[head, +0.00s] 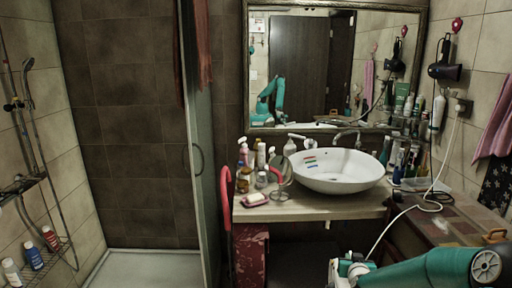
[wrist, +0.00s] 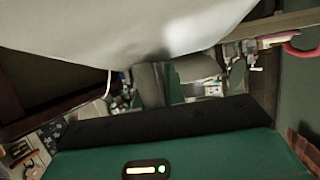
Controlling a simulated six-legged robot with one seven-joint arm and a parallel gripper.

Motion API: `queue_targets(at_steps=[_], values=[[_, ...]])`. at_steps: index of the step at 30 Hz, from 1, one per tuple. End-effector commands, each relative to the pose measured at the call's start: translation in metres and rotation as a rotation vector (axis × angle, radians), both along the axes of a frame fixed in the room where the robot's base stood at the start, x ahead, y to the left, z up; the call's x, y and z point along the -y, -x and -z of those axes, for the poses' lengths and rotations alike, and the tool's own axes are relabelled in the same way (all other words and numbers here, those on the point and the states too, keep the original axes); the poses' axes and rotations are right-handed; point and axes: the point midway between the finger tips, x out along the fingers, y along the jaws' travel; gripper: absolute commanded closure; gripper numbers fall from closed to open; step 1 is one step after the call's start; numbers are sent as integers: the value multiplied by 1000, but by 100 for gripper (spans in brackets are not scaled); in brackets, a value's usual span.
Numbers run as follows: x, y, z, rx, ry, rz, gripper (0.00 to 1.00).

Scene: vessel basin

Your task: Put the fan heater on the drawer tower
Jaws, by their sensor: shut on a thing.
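My gripper (head: 348,268) is at the bottom edge of the head view, partly cut off. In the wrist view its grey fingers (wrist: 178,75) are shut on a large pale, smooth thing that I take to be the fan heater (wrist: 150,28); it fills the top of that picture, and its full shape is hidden. A white cord (head: 410,208) runs from the wall socket down towards my gripper. A low chest with a patchwork top (head: 435,222) stands at the right, and a red patterned unit (head: 251,255) stands under the counter. I cannot tell which is the drawer tower.
A counter (head: 345,208) bears a white basin (head: 335,170), several bottles and a round mirror (head: 281,172). A red curved rail (head: 226,210) stands at its left. A glass shower panel (head: 203,150) is farther left. A tan-handled thing (head: 495,236) is on the chest.

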Motion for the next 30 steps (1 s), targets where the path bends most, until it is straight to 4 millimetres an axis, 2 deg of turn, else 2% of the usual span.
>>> queue_targets(at_steps=[1,8,12,18,22,26,30], values=[[-13,1,4,3,3,-13,100],[-65,16,27,2,1,-60,100],[-104,30,39,1,1,-105,100],[-147,50,47,3,0,-162,100],[-163,58,48,4,1,-184,100],[-169,64,52,2,0,-192,100],[-169,76,70,-1,-1,-192,100]])
